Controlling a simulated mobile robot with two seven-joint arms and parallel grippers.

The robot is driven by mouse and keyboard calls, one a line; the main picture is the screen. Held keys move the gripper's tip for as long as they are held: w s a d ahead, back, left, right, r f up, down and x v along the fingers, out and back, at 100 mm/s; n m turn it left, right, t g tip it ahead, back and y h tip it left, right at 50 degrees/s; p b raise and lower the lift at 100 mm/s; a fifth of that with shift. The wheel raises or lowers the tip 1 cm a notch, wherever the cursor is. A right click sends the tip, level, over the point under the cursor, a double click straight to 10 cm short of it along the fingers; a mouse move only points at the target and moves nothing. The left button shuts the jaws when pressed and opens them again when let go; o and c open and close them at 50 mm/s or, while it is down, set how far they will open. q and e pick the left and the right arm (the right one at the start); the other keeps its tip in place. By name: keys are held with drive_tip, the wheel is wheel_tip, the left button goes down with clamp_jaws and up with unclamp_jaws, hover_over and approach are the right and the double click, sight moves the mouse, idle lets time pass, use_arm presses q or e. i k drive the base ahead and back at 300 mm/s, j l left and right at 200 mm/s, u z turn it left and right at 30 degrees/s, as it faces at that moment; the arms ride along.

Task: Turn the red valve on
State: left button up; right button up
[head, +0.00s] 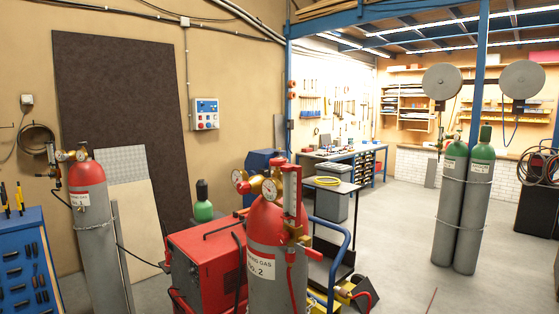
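A grey gas cylinder with a red top (277,262) stands upright in the near middle, with a "NO. 2" label. Its brass regulator carries red-rimmed round parts, including a gauge (270,188) and a small red round part (242,187) that looks like a knob or valve. A clear upright flow tube (292,190) in a red frame stands at its right. A similar grey cylinder with a red top (88,185) stands at the left with its own gauges. I cannot tell for sure which part is the red valve, or its position. Neither gripper is in view.
A red welding machine (205,262) stands left of the middle cylinder. A dark cart with a blue handle (335,235) is behind it on the right. Two green-topped cylinders (465,205) stand by a blue post. The floor (405,230) between is clear.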

sight(276, 162)
drive_tip(key=i+l+u, duration=0.35)
drive_tip(key=i, duration=0.2)
drive_tip(key=i+l+u, duration=0.35)
drive_tip(key=i, duration=0.2)
drive_tip(key=i+l+u, duration=0.35)
drive_tip(key=l, duration=0.3)
drive_tip(key=i, duration=0.1)
